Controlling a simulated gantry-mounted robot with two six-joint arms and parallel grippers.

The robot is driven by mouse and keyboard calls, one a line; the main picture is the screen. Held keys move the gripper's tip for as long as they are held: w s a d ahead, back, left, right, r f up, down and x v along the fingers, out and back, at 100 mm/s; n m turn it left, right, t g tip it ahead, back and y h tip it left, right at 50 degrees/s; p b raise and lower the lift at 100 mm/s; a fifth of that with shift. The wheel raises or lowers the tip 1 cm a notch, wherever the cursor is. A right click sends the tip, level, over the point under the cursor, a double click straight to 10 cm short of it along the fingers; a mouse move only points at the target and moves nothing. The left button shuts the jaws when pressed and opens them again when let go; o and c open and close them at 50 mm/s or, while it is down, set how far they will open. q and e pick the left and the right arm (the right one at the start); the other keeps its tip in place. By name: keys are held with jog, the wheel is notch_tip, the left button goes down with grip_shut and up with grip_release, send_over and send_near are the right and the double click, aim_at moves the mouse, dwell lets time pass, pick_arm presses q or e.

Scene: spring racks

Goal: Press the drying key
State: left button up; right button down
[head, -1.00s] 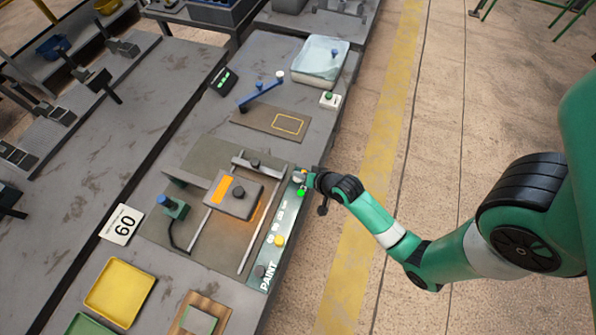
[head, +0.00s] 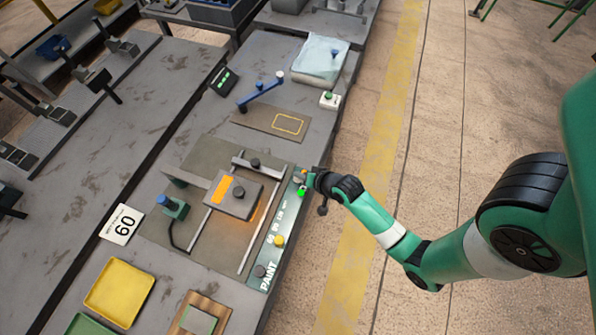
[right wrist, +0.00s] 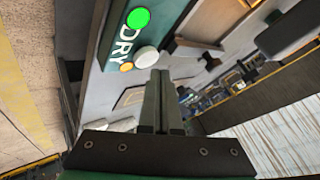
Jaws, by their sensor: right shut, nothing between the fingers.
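The control panel (head: 269,257) is a dark green strip along the right edge of the bench, marked PAINT at its near end. At its far end my right gripper (head: 306,177) is shut and empty, beside a lit green light (head: 301,192). The right wrist view shows the word DRY (right wrist: 123,46), the green light (right wrist: 138,18), a round white key (right wrist: 147,57) and a small orange light (right wrist: 126,67). The shut fingertips (right wrist: 155,74) are at the white key's edge; I cannot tell whether they touch. My left gripper is out of view.
A press-like carriage (head: 233,196) with an orange glow stands on rails beside the panel. A yellow button (head: 279,240) and a dark knob (head: 260,271) are lower on the panel. Floor at right is clear.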

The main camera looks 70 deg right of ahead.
aim_at(300, 181)
jog(key=shift+f, duration=0.4)
jog(key=shift+f+b, duration=0.55)
jog(key=shift+f, duration=0.1)
dwell(0.5)
jog(key=shift+r, duration=0.1)
jog(key=shift+r+p, duration=1)
jog(key=shift+p, duration=0.2)
notch_tip(300, 181, up, 5)
jog(key=p, duration=0.5)
jog(key=shift+r, duration=0.1)
jog(key=shift+a, duration=0.1)
dwell(0.4)
